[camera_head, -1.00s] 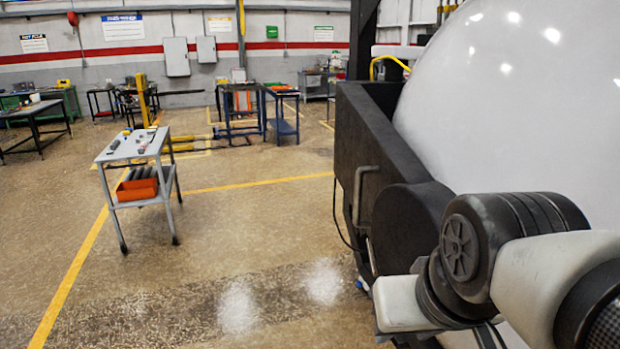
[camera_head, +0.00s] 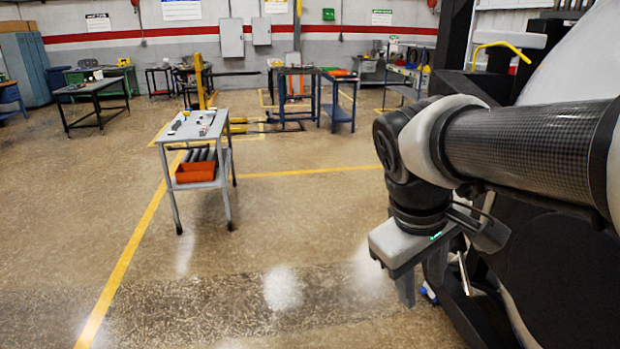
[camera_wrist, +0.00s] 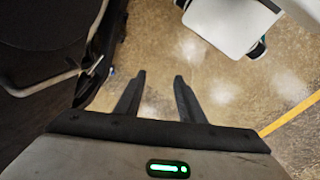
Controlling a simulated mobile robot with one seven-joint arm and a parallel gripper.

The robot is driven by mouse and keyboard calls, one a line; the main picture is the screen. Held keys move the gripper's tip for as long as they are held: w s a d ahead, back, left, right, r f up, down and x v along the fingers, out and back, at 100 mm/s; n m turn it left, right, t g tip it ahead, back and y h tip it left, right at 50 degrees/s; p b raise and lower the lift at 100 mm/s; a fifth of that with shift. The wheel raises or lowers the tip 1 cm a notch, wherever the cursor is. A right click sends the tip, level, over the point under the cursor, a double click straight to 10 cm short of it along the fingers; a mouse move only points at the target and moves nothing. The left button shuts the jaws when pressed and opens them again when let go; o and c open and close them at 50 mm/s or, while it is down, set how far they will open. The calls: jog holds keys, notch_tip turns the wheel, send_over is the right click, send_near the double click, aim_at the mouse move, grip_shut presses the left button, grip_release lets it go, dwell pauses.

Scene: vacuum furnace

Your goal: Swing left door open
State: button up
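The large furnace door (camera_head: 565,75) stands at the right in the head view, with a white domed face and dark metalwork beside it. My arm hides much of it. A thin metal bar handle (camera_head: 462,272) shows just right of my gripper (camera_head: 421,284). In the wrist view a dark panel with a bent metal handle (camera_wrist: 42,88) lies at the left, beside my gripper (camera_wrist: 157,82) and apart from its fingers. The two fingers are spread, with only floor visible between them. Whether the door is ajar cannot be told.
A grey cart (camera_head: 192,128) with an orange bin (camera_head: 195,172) stands on the floor at left centre. Workbenches (camera_head: 95,98) and a blue table (camera_head: 338,105) stand farther back. The floor between the cart and the furnace is clear.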

jog(key=w+d+f+n+g+h+b, duration=0.2)
jog(key=w+d+n+g+h, duration=0.2)
jog(key=w+d+n+h, duration=0.45)
jog(key=n+h+b, duration=0.2)
jog(key=n+h, duration=0.2)
jog(key=h, duration=0.2)
send_near(485, 205)
jog(key=d, duration=0.7)
jog(key=s+d+p, duration=0.1)
jog(key=d, duration=0.3)
jog(key=shift+f, duration=0.1)
grip_shut()
